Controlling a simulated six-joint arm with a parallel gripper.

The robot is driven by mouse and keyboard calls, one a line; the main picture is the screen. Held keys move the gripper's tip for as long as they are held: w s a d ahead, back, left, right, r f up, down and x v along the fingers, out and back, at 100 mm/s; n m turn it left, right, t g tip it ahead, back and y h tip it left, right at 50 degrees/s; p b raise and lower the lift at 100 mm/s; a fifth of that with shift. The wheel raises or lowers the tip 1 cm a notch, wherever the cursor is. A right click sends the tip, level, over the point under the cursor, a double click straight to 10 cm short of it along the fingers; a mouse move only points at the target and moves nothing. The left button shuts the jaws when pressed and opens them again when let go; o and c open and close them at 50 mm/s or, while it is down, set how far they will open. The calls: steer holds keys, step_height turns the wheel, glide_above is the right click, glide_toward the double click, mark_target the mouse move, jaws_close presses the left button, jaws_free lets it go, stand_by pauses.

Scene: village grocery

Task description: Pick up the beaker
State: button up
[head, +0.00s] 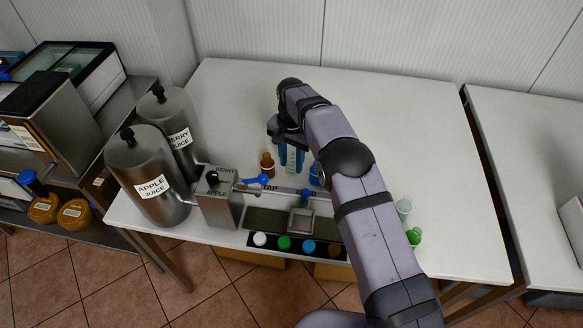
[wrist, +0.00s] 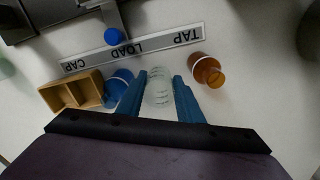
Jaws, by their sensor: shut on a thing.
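The clear beaker (wrist: 158,88) with marking lines stands between the two blue fingers of my gripper (wrist: 158,90) in the wrist view. The fingers are shut on it, one on each side. In the head view my gripper (head: 291,158) is over the table behind the tap station, and the beaker (head: 292,159) shows partly between the fingers. I cannot tell whether its base touches the table.
A brown bottle (wrist: 207,69) and a blue container (wrist: 121,83) flank the gripper closely. A small tan divided box (wrist: 73,92) lies beyond the blue container. Juice tanks (head: 148,176) stand at left. The table's back right (head: 410,110) is clear.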

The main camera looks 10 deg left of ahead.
step_height(320, 180, up, 7)
steer(key=shift+r+b, duration=0.15)
steer(key=shift+b, duration=0.2)
steer(key=shift+s, duration=0.2)
steer(key=s+d+m+p, duration=0.1)
steer(key=s+d+p, duration=0.1)
steer(key=s+p, duration=0.3)
steer(key=s+d+m+p, duration=0.1)
steer(key=s+d+p, duration=0.2)
steer(key=s, duration=0.8)
steer(key=p, duration=0.2)
steer(key=shift+s+m+p, duration=0.25)
steer(key=shift+m+p, duration=0.05)
steer(key=shift+d, duration=0.1)
steer(key=shift+f+b, duration=2.6)
steer(key=shift+f, duration=0.9)
